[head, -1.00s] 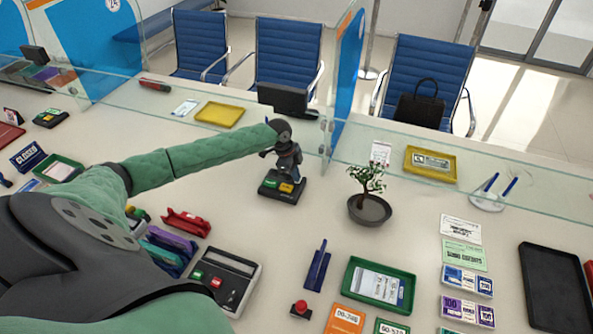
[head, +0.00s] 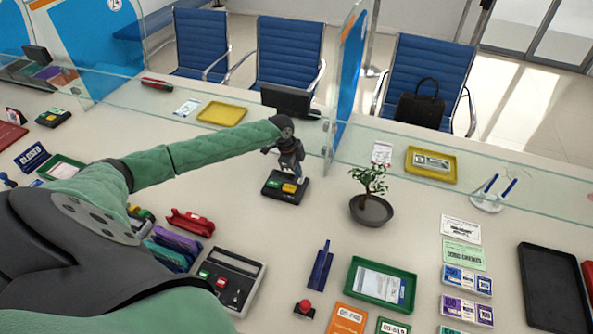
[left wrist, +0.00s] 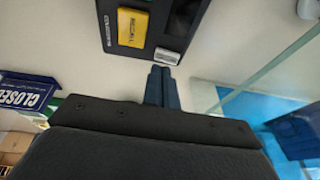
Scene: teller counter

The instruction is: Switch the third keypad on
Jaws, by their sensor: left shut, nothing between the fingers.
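A black keypad (head: 286,187) with a green and a yellow button stands on the counter in the middle of the head view. In the left wrist view its yellow button (left wrist: 132,27) is at the top, with a dark part to its right. My left gripper (head: 296,178) is over this keypad, fingers pointing down. Its shut, empty fingers show in the left wrist view (left wrist: 161,80), with the tips at the keypad's near edge; I cannot tell if they touch. A similar keypad (head: 53,118) stands at the far left. The keypad's switch state is not readable. My right gripper is not in view.
A potted tree (head: 371,208) stands right of the keypad. A glass screen (head: 440,160) runs behind. A grey console (head: 228,279), a blue stand (head: 320,266) and a green tray (head: 379,284) are nearer. Bare counter surrounds the keypad.

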